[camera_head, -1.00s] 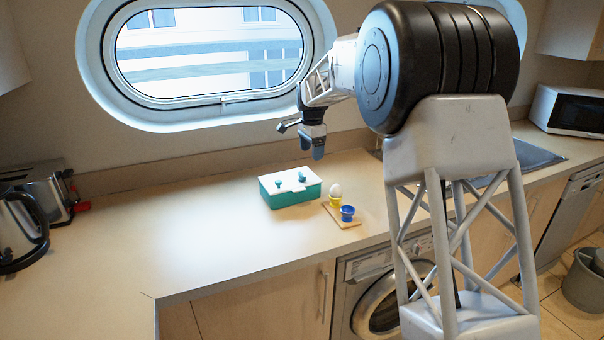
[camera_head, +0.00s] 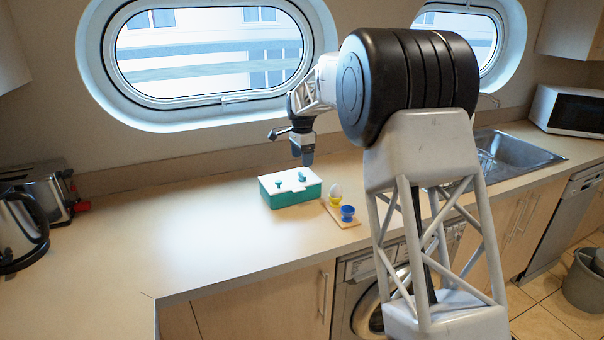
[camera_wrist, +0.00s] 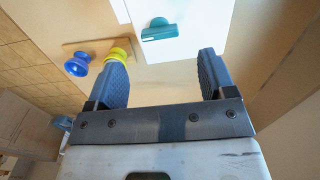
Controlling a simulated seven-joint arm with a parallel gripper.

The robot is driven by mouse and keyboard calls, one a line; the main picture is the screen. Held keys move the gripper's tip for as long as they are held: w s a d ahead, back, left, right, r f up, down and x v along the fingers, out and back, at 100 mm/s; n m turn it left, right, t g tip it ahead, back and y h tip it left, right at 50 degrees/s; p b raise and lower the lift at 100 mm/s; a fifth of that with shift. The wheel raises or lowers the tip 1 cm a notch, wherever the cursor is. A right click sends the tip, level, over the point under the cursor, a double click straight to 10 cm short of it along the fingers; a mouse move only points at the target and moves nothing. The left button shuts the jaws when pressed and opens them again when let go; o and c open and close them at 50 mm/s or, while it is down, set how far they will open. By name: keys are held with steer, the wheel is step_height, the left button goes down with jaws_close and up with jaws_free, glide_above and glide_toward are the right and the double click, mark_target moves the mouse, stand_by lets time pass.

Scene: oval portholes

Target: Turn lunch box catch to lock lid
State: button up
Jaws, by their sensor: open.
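The lunch box (camera_head: 292,197) is a teal box with a white lid (camera_head: 291,180) on the counter. Two small teal pieces stand on the lid: one at the left (camera_head: 279,184) and a catch (camera_head: 302,177) at the right. In the wrist view a teal catch (camera_wrist: 159,30) lies on the white lid, ahead of the fingers and between their lines. My gripper (camera_head: 307,157) points down above the right rear of the box. It also shows in the wrist view (camera_wrist: 166,75), with its fingers wide apart, empty and not touching the catch.
A wooden board (camera_head: 341,214) right of the box holds a yellow egg cup (camera_head: 335,201) with an egg and a blue cup (camera_head: 347,212). A toaster (camera_head: 45,190) and kettle (camera_head: 20,230) stand far left. The counter between is clear.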

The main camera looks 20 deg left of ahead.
mark_target(302, 174)
steer(key=shift+f, duration=3.2)
steer(key=c, duration=0.9)
steer(key=shift+c, duration=0.2)
